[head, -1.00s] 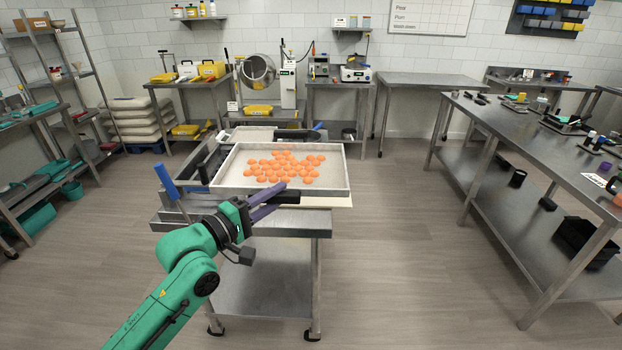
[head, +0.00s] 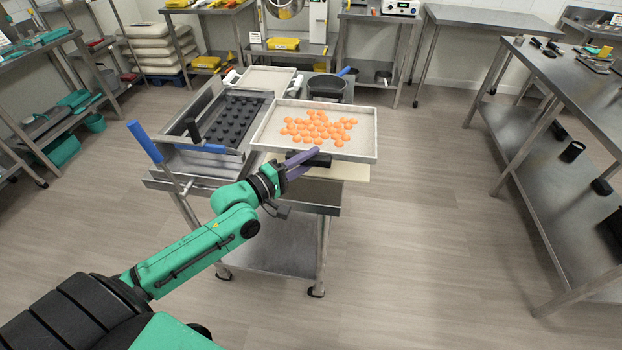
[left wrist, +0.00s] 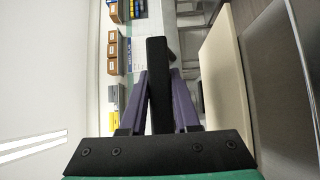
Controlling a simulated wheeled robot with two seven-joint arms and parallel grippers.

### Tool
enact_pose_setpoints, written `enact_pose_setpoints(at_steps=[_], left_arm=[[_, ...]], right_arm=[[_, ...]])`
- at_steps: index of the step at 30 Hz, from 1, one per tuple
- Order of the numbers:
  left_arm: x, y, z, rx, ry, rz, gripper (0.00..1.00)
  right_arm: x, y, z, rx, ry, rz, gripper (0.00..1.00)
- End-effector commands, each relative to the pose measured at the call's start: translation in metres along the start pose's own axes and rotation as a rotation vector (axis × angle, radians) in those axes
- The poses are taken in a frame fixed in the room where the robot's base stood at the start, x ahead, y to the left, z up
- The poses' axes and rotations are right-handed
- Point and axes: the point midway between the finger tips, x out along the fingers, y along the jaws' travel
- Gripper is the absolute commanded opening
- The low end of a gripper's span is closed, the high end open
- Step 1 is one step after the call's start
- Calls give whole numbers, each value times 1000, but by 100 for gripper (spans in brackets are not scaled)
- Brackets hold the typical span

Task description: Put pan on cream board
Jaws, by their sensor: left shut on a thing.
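The pan (head: 368,147) is a shallow, pale metal tray holding several orange gummies, right of the black mould on the cart in the head view. The cream board (head: 354,173) shows partly beyond its front edge; the pan covers the rest. I cannot tell whether they touch. My left gripper (head: 302,161) is at the pan's front edge, shut on a black handle-like piece (head: 321,160) there. In the left wrist view, a black bar (left wrist: 158,75) stands between the purple fingers of this gripper (left wrist: 160,92). My right gripper is not in view.
A black mould (head: 236,120) sits in a metal frame left of the pan. A blue-handled lever (head: 146,142) stands at the cart's left. A dark saucepan (head: 327,87) and pale tray (head: 267,79) are behind. A steel table (head: 560,105) stands at right, across clear floor.

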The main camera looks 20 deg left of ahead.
Motion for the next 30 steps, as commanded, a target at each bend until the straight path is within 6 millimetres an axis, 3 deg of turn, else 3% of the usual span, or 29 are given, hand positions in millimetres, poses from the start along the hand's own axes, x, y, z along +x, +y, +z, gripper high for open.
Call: enact_pose_setpoints(at_steps=[3, 12, 19, 20, 21, 22, 30], left_arm=[[0, -36, -1, 6, 1, 2, 0], [0, -85, 0, 5, 1, 5, 0], [0, -90, 0, 3, 0, 6, 0], [0, -92, 1, 0, 0, 1, 38], [0, -92, 1, -1, 0, 1, 53], [0, -92, 1, -1, 0, 1, 60], [0, -91, 1, 0, 0, 1, 60]], right_arm=[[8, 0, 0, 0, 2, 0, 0], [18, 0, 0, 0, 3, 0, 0], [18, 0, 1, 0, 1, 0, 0], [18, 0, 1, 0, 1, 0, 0], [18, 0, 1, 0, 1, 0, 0], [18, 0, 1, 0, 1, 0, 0], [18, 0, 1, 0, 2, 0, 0]])
